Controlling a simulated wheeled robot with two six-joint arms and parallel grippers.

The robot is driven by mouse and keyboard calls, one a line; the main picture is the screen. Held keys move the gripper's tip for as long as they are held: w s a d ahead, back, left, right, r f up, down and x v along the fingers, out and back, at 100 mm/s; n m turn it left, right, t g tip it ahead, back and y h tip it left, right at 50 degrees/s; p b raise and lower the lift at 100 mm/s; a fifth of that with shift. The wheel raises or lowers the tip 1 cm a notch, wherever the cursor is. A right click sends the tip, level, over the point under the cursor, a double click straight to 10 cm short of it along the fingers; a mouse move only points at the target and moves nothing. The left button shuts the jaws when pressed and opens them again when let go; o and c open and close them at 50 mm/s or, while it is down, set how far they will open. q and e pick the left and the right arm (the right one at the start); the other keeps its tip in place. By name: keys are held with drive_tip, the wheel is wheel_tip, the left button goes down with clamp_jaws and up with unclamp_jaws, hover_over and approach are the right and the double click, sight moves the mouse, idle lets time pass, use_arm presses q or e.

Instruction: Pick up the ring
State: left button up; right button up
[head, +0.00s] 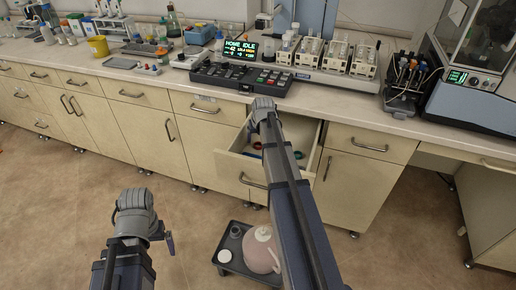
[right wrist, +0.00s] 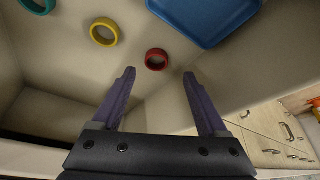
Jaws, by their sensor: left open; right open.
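A red ring (right wrist: 156,59) lies in the open drawer (head: 238,167), just ahead of the gap between my right fingertips in the right wrist view. A yellow ring (right wrist: 104,32) and a teal ring (right wrist: 37,4), cut by the frame edge, lie to its left. My right gripper (right wrist: 159,72) is open and empty, its fingers pointing into the drawer; it does not touch the red ring as far as I can tell. In the head view my right arm hides it. My left gripper (head: 168,242) is open, low over the floor at lower left, partly hidden by its wrist.
A blue tray (right wrist: 205,15) lies in the drawer beside the red ring. Drawer walls surround the rings. A dark cart (head: 232,262) with a pinkish jug (head: 262,250) stands on the floor before the drawer. The counter (head: 150,72) above carries instruments.

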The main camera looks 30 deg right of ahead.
sight(259, 149)
drive_tip(key=shift+d+b+x, duration=0.1)
drive_tip(key=shift+b+x, duration=1.1)
drive_tip(key=shift+x, duration=0.1)
drive_tip(key=shift+d+b+x, duration=0.15)
drive_tip(key=shift+b+x, duration=1.05)
drive_tip(key=shift+x, duration=0.15)
drive_tip(key=shift+s+r, duration=0.1)
drive_tip(key=shift+s, duration=0.1)
clamp_jaws()
